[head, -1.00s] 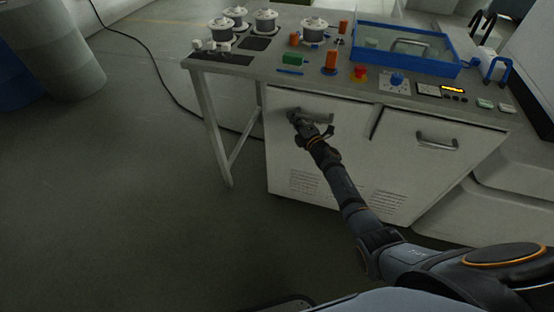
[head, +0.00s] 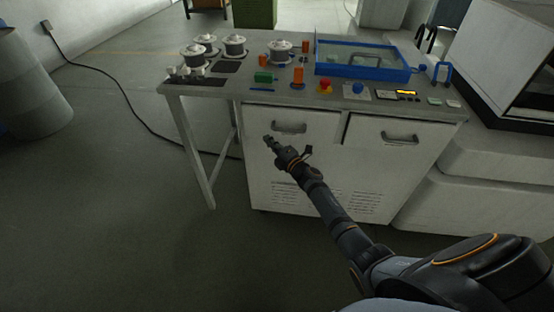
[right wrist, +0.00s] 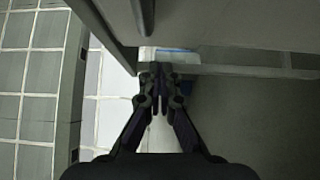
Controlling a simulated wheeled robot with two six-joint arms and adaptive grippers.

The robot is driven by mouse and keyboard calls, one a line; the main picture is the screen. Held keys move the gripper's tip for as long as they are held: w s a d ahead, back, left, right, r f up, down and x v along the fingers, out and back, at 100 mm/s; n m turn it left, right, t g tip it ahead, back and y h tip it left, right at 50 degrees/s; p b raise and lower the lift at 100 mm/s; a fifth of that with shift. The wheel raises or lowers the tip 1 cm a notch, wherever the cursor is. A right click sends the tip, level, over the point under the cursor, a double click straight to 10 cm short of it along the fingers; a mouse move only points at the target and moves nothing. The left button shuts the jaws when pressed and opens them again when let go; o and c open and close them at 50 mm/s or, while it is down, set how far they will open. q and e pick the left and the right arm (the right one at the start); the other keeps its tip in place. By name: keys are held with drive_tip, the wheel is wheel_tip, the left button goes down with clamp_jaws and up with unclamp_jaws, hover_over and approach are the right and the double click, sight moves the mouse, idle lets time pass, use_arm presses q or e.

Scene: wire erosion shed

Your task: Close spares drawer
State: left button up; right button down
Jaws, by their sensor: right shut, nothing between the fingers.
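A white cabinet under the bench has two drawers with grey bar handles. No label shows which is the spares drawer. The left drawer (head: 312,121) seems to stand slightly proud, with a dark gap along its right edge; its handle (head: 289,127) is clear. The right drawer (head: 375,126) looks flush. My right gripper (head: 268,140) is shut and empty, in front of the cabinet, below and left of the left handle. Contact with the front cannot be told. In the right wrist view its fingers (right wrist: 160,72) are together below a grey panel. My left gripper is out of view.
The bench top (head: 215,87) carries white spools (head: 281,52), a blue-framed tray (head: 362,58), orange parts and a red button (head: 325,85). A bench leg (head: 190,150) stands left of the cabinet. Open floor (head: 110,220) lies to the left.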

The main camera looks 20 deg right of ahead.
drive_tip(key=d+v, duration=0.1)
drive_tip(key=v, duration=0.6)
drive_tip(key=s+d+f+m+g+h+p, duration=0.1)
drive_tip(key=s+d+f+m+g+h, duration=0.2)
drive_tip(key=s+f, duration=0.45)
drive_tip(key=s+f+m+g+p, duration=0.2)
drive_tip(key=s+f+m, duration=0.3)
drive_tip(key=f, duration=0.6)
drive_tip(key=s+d+f+m+g+h+p, duration=0.1)
drive_tip(key=s+d+f+m+g+h, duration=0.2)
drive_tip(key=s+f, duration=0.45)
use_arm(q)
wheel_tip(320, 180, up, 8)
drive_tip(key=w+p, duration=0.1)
drive_tip(key=p, duration=0.2)
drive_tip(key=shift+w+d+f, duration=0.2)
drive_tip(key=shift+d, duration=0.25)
use_arm(e)
drive_tip(key=s+a+f+m+g, duration=0.1)
drive_tip(key=s+f+m+g, duration=0.1)
drive_tip(key=s, duration=0.8)
drive_tip(key=s+a+f+m+g, duration=0.2)
drive_tip(key=s+f+m+g, duration=0.1)
drive_tip(key=s+f, duration=0.4)
drive_tip(key=s+a+f+m+g+y, duration=0.1)
drive_tip(key=s+f+m+g, duration=0.2)
drive_tip(key=s, duration=1)
drive_tip(key=shift+s+a+f+m, duration=0.4)
drive_tip(key=shift+f+m, duration=0.4)
drive_tip(key=shift+f, duration=0.2)
